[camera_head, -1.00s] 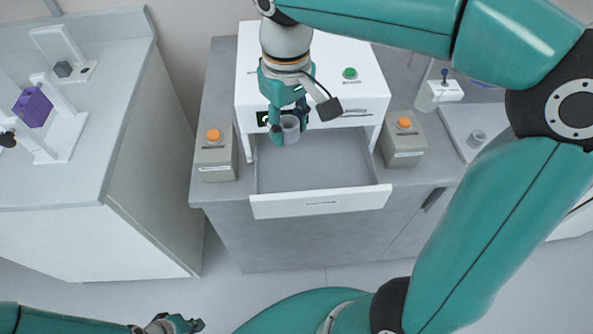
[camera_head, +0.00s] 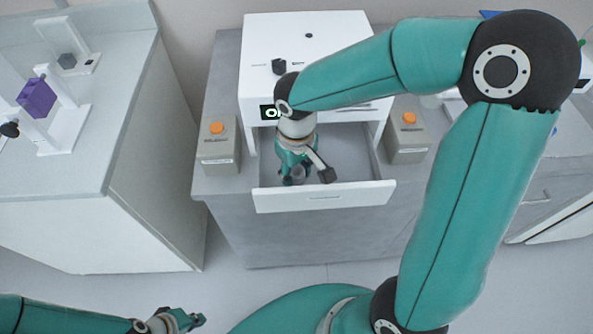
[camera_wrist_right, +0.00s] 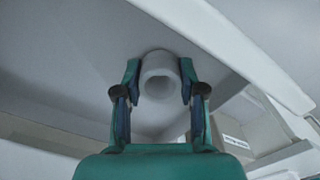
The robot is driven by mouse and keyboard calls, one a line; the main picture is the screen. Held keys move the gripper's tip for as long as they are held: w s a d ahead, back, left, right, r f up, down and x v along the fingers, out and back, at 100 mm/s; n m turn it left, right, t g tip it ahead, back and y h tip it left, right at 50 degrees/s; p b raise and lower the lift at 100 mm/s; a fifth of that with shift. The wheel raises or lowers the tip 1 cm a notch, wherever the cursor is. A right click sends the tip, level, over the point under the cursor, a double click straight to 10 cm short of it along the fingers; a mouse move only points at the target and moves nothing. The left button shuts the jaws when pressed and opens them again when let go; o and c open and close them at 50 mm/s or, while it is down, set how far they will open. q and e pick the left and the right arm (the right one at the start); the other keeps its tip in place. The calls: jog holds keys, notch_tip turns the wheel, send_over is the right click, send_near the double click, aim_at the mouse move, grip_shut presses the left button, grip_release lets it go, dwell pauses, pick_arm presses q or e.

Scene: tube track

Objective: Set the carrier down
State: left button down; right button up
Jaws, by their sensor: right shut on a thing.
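The carrier (camera_wrist_right: 158,62), a small pale grey cup-like cylinder, sits between the fingers of my right gripper (camera_wrist_right: 158,85), which is shut on it. In the head view my right gripper (camera_head: 299,178) points down inside the open drawer (camera_head: 335,197), near its front panel, and the carrier (camera_head: 298,173) shows only partly between the fingers. I cannot tell whether the carrier touches the drawer floor. My left gripper (camera_head: 188,319) is low at the bottom left, away from the drawer; its finger opening is too small to judge.
A white machine (camera_head: 262,70) with a small lit display stands behind the drawer. Boxes with orange buttons stand left (camera_head: 217,150) and right (camera_head: 408,140) of it. A side counter (camera_head: 90,130) holds a purple block (camera_head: 37,97). The drawer floor around my gripper looks clear.

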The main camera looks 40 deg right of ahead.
jog(key=shift+f, duration=0.25)
jog(key=o, duration=1.1)
notch_tip(320, 180, up, 12)
jog(key=shift+r, duration=0.15)
dwell(0.3)
